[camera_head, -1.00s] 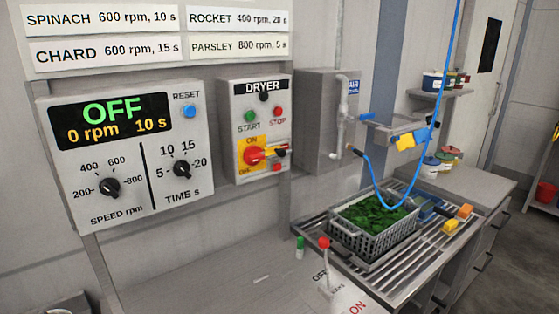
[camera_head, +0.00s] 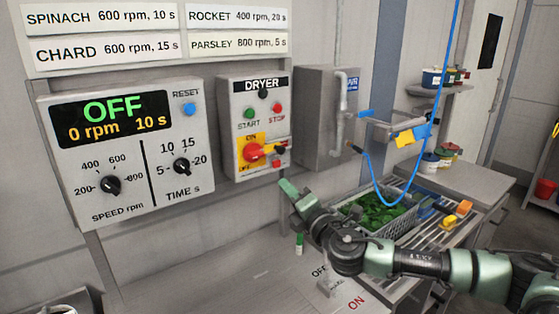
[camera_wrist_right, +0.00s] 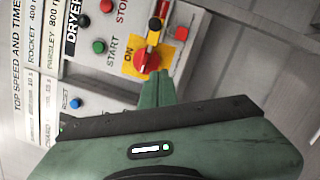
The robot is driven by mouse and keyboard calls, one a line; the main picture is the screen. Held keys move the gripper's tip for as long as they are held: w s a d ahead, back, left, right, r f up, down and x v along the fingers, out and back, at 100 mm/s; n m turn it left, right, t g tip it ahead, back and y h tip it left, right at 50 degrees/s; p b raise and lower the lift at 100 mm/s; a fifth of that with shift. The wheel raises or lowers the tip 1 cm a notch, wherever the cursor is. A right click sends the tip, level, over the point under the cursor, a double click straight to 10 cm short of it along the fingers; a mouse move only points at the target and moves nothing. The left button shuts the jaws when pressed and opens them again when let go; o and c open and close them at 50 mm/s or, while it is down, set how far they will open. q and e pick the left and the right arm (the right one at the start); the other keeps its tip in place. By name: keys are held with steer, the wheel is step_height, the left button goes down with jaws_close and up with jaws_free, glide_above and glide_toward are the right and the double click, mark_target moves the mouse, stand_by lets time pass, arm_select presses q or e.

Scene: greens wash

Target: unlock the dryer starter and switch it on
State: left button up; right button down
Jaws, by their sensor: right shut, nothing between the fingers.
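The dryer starter (camera_head: 237,100) is a grey wall box labelled DRYER, with a green START button (camera_head: 249,113) and a red STOP button (camera_head: 277,108). Below them, a red rotary knob (camera_head: 253,152) sits on a yellow ON/OFF plate. A small black and yellow part (camera_head: 281,147) and a small red piece (camera_head: 277,163) are at its right; I cannot tell their exact form. In the wrist view the red knob (camera_wrist_right: 149,63) is just beyond my fingertips. My right gripper (camera_head: 288,187) is shut and empty, below and right of the starter, apparently not touching it. My left gripper is out of view.
The speed and time panel (camera_head: 130,160) at left reads OFF, 0 rpm, 10 s. A grey box (camera_head: 322,120) juts out right of the starter. A basket of greens (camera_head: 380,217) stands on the slatted rack, partly behind my arm. A blue hose (camera_head: 437,110) hangs at right.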

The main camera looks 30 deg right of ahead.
steer(key=p, duration=0.4)
glide_toward(271, 152)
steer(key=w+a, duration=0.4)
steer(key=d, duration=0.2)
steer(key=d+p, duration=0.1)
steer(key=shift+w+r, duration=0.1)
steer(key=shift+r, duration=0.15)
steer(key=shift+d+r, duration=0.1)
steer(key=shift+d, duration=0.2)
steer(key=shift+w+a, duration=0.1)
steer(key=d+b, duration=0.2)
steer(key=d, duration=0.1)
steer(key=d+b, duration=0.1)
steer(key=shift+w+d+r, duration=0.1)
steer(key=shift+w+d, duration=0.1)
steer(key=shift+w, duration=0.05)
